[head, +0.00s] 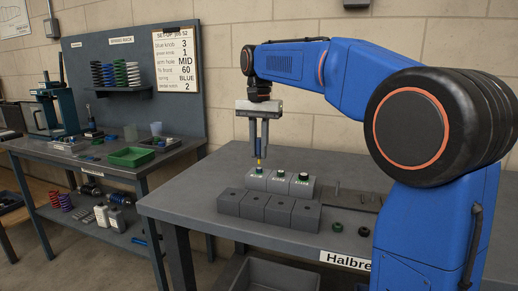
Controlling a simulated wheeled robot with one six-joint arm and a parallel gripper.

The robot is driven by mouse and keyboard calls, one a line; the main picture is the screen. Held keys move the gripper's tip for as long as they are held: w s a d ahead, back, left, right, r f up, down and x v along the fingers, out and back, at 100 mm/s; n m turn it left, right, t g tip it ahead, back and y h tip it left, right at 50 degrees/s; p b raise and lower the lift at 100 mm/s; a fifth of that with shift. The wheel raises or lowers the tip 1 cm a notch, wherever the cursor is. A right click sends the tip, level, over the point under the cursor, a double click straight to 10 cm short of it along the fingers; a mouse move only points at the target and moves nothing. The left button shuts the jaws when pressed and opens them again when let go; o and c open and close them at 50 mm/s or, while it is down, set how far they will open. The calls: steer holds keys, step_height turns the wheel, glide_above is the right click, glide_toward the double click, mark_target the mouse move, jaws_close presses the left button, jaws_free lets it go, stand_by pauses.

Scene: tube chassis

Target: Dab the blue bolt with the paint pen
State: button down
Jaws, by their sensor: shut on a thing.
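My gripper (258,148) points straight down over the table and is shut on the paint pen (259,161), a thin stick with a yellow part showing below the fingertips. The blue bolt (259,172) stands on top of the left light grey block (257,183) in the back row. The pen's lower end is right above the blue bolt. At this size I cannot tell whether it touches the bolt. Two more bolts, with dark green tops, stand on the neighbouring blocks to the right (281,174) (303,177).
A front row of darker grey blocks (267,208) stands nearer on the table (185,205). Two small dark green parts (337,227) (364,231) lie at the front right. Behind is a flat plate with upright pins (355,198). A side bench holds a green tray (131,157).

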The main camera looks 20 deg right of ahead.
steer(key=shift+f, duration=0.6)
stand_by(0.7)
steer(key=shift+r, duration=0.45)
steer(key=shift+f, duration=0.6)
stand_by(0.6)
steer(key=shift+r, duration=0.1)
steer(key=shift+r, duration=0.5)
steer(key=shift+f, duration=0.45)
stand_by(1.2)
steer(key=shift+r, duration=0.45)
steer(key=shift+f, duration=0.4)
stand_by(1.0)
steer(key=shift+r, duration=0.4)
